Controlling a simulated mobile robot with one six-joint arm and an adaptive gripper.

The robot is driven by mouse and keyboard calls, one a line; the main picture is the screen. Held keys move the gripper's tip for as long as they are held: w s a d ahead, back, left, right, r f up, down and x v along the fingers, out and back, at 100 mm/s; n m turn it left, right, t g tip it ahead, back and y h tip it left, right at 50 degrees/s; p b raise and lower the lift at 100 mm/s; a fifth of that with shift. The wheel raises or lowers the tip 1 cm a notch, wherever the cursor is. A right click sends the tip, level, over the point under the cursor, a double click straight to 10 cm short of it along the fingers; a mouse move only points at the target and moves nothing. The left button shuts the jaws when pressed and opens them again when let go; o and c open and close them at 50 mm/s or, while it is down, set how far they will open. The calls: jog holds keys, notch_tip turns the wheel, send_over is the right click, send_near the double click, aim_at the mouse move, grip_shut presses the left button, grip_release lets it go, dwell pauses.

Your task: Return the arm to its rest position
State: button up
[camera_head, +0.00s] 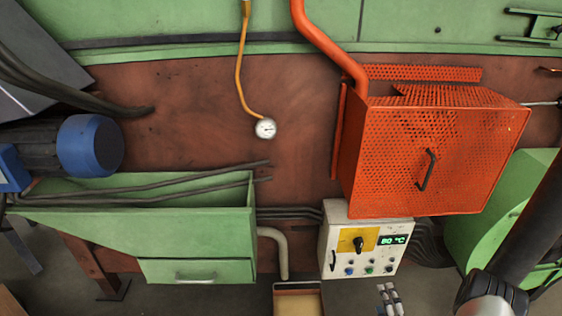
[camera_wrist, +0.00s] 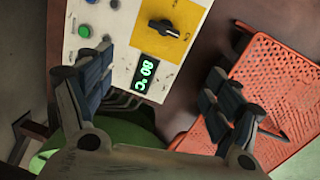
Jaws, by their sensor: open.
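My gripper (camera_wrist: 150,98) is open in the wrist view, with its two dark-padded fingers wide apart and nothing between them. Beyond the fingers is the white control box (camera_wrist: 120,48) with a yellow panel, a black rotary switch (camera_wrist: 164,29) and a green display (camera_wrist: 146,74) reading 80 °C. In the head view my arm enters at the lower right, and part of my gripper (camera_head: 389,298) shows at the bottom edge, below the control box (camera_head: 337,233). I cannot tell whether the fingers touch the box; they appear apart from it.
An orange perforated guard (camera_head: 395,150) with a handle is right of centre, and it shows at the right in the wrist view (camera_wrist: 285,85). A green machine body (camera_head: 190,240) with a drawer stands left. A gauge (camera_head: 265,128) hangs from an orange hose. A tray (camera_head: 298,302) lies low centre.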

jog(key=w+d+r+n+g+h, duration=0.1)
jog(key=w+r+n+g, duration=0.2)
jog(key=r, duration=0.4)
jog(key=w+r+n+g, duration=0.1)
jog(key=w+r+n, duration=0.2)
jog(key=w+r, duration=0.3)
jog(key=s+a+r+n+g+h, duration=0.1)
jog(key=s+a+r+n+g, duration=0.1)
jog(key=r, duration=0.6)
jog(key=s+a+r+n+g+h, duration=0.1)
jog(key=s+a+r+n, duration=0.1)
jog(key=r, duration=0.6)
jog(key=s+a+r+n+g, duration=0.1)
jog(key=s+a, duration=0.4)
jog(key=s, duration=0.5)
jog(key=s+a+r+n+g+y, duration=0.1)
jog(key=s+a+r, duration=0.4)
jog(key=s, duration=0.6)
jog(key=s+a+r+n+g, duration=0.3)
jog(key=s+a+r, duration=0.1)
jog(key=s, duration=0.7)
jog(key=shift+a+r+n+y, duration=0.3)
jog(key=shift+a+y, duration=0.1)
jog(key=shift+a, duration=0.35)
